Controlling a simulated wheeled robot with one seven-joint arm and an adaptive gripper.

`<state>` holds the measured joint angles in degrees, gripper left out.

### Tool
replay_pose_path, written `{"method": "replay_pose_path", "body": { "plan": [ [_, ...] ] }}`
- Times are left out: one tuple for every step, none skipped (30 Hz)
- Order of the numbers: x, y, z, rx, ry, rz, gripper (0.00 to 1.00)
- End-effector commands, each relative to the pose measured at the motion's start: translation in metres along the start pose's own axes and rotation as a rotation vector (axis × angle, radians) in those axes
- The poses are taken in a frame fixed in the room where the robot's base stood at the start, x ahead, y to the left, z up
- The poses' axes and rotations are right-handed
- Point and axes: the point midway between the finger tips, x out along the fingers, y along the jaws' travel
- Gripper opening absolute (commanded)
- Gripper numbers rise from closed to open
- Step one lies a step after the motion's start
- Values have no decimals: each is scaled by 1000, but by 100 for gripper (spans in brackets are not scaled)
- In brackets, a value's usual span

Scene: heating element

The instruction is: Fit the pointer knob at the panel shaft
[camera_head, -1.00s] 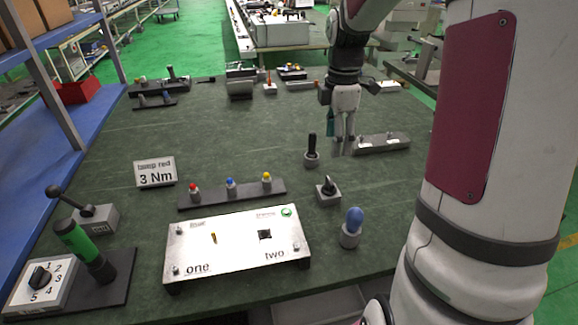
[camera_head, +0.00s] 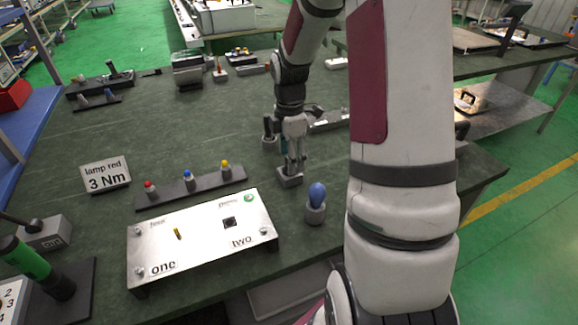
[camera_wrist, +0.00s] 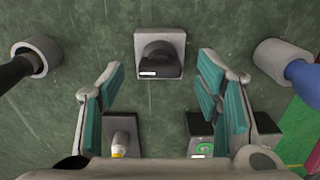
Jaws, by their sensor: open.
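The pointer knob (camera_wrist: 160,58) is dark and rounded with a white mark, and sits on a small square grey block (camera_wrist: 174,95). In the head view the block (camera_head: 290,182) stands right of the panel, with the knob mostly hidden by my gripper. My gripper (camera_head: 293,168) points down just above it. In the wrist view my gripper (camera_wrist: 162,88) is open, its teal pads on either side of the knob's line, with nothing between them. The pale panel (camera_head: 195,250) is marked "one" and "two". A thin brass shaft (camera_head: 177,233) rises near "one"; a dark square (camera_head: 229,222) is near "two".
A blue knob in a grey ring holder (camera_head: 316,205) stands right of the block; a black handle in a holder (camera_head: 268,138) stands behind it. A rack with red, blue and yellow caps (camera_head: 205,190) lies behind the panel. A sign (camera_head: 106,175) reads "lamp red 3 Nm".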

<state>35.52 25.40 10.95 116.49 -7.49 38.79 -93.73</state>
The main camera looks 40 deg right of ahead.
Motion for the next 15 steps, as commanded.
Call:
{"method": "replay_pose_path", "body": {
  "plan": [
    [8,0,-1,-1,1,-3,58],
    [11,0,-1,0,1,-2,58],
    [15,0,-1,0,1,-1,58],
    [17,0,-1,0,1,-2,58],
    [19,0,0,0,1,-1,58],
    [20,0,0,0,1,0,58],
    [21,0,0,1,0,1,58],
    [21,0,0,1,0,1,58],
    [21,0,0,1,0,1,58],
    [21,0,0,1,0,2,58],
    [21,0,0,1,0,1,58],
    [21,0,0,1,0,1,58],
    [21,0,0,1,0,1,58],
    [21,0,0,1,0,1,52],
    [21,0,0,1,0,1,42]
  ]
}}
